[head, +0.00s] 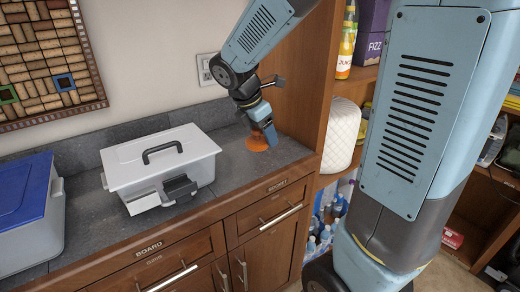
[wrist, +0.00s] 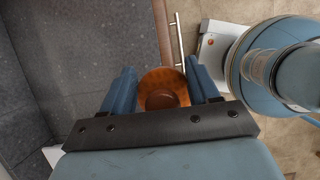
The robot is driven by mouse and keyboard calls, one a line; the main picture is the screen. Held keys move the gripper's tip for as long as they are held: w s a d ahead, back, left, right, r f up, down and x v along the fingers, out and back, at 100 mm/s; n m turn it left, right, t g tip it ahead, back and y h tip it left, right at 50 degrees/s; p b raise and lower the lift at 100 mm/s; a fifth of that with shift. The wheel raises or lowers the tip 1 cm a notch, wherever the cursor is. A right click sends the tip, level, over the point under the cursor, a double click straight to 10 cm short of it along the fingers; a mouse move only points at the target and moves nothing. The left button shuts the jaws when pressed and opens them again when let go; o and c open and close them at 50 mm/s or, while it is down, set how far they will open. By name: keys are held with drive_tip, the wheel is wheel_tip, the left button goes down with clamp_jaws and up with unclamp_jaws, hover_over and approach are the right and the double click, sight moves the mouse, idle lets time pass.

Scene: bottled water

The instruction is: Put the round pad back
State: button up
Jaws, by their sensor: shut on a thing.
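The round pad (head: 256,144) is a small orange-brown disc. It shows in the head view at the right end of the grey counter (head: 228,178). My gripper (head: 269,134) points down at it and is shut on it. In the wrist view the pad (wrist: 163,78) sits between the two blue fingers (wrist: 162,90), with a darker round middle. I cannot tell from the head view whether the pad touches the counter or hangs just above it.
A white lidded box (head: 160,160) with a black handle stands left of the pad. A blue-lidded bin (head: 25,200) is at the far left. A wooden shelf upright (head: 308,75) rises close to the right of my gripper. Counter between box and pad is clear.

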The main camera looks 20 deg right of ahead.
drive_tip(key=w+d+f, duration=0.2)
drive_tip(key=w+f, duration=0.1)
drive_tip(key=w, duration=0.4)
approach(266, 153)
drive_tip(key=shift+s+d+f, duration=0.25)
drive_tip(key=shift+d, duration=0.2)
drive_tip(key=shift+s+d+f, duration=0.25)
drive_tip(key=shift+d, duration=0.2)
drive_tip(key=shift+w+d+f, duration=0.2)
drive_tip(key=shift+w+f, duration=0.4)
drive_tip(key=shift+f, duration=0.1)
drive_tip(key=shift+w+f, duration=0.1)
drive_tip(key=shift+f, duration=1.5)
drive_tip(key=o, duration=1.3)
drive_tip(key=shift+c, duration=0.2)
